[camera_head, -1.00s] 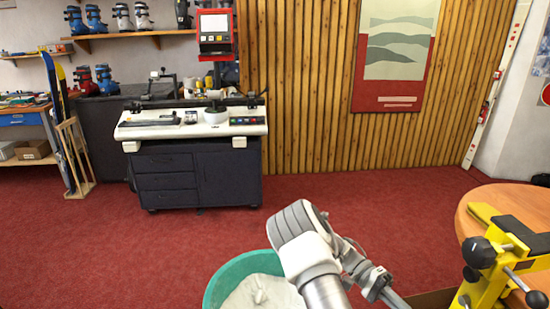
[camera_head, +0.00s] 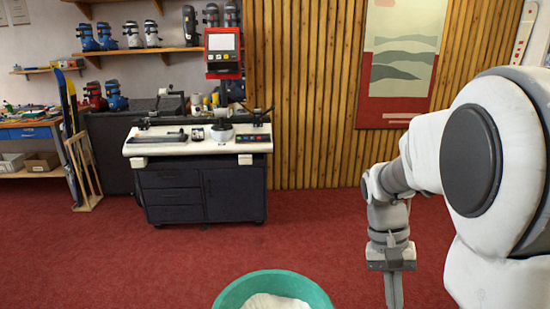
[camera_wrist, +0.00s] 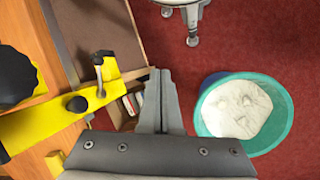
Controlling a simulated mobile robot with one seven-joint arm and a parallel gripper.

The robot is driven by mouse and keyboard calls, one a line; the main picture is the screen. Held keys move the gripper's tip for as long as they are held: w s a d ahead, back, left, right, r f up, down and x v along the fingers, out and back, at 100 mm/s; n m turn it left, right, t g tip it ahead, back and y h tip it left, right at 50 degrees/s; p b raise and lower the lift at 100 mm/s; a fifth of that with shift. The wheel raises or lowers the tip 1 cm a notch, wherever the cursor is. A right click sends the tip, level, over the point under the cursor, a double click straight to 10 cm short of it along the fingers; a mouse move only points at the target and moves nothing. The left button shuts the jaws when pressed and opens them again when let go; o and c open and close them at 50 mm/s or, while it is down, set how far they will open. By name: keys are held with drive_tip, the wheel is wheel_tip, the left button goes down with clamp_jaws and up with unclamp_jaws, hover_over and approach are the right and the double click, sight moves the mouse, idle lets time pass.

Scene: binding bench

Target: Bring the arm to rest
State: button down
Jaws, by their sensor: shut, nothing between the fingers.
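My gripper (camera_head: 393,289) hangs pointing down at the right of the head view, below my raised arm. Its fingers are together with nothing between them. In the wrist view the shut fingers (camera_wrist: 160,100) reach over the red floor, between a yellow clamp and a teal tub. The gripper appears apart from both. My arm covers the right side of the head view and hides what is behind it.
A teal tub (camera_head: 228,300) with whitish contents stands low in front; it also shows in the wrist view (camera_wrist: 283,125). A yellow clamp (camera_wrist: 45,125) sits on a wooden table (camera_wrist: 30,35). A dark workbench (camera_head: 205,190) stands at the back. Red carpet (camera_head: 100,260) between is clear.

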drive_tip(key=s+a+r+n+t+p, duration=0.1)
drive_tip(key=s+a+r+t, duration=0.1)
drive_tip(key=r, duration=0.3)
drive_tip(key=s+a+r+n+t+y+p, duration=0.1)
drive_tip(key=s+a+r+n+t, duration=0.1)
drive_tip(key=s+a+r+t, duration=0.1)
drive_tip(key=s+a+r+n+t+p, duration=0.1)
drive_tip(key=s+a+r+t+p, duration=0.1)
drive_tip(key=r, duration=0.4)
drive_tip(key=s+t, duration=0.1)
drive_tip(key=t, duration=0.1)
drive_tip(key=shift+a+r+t+y, duration=0.25)
drive_tip(key=shift+r+t+y, duration=0.05)
drive_tip(key=shift+t+y, duration=0.1)
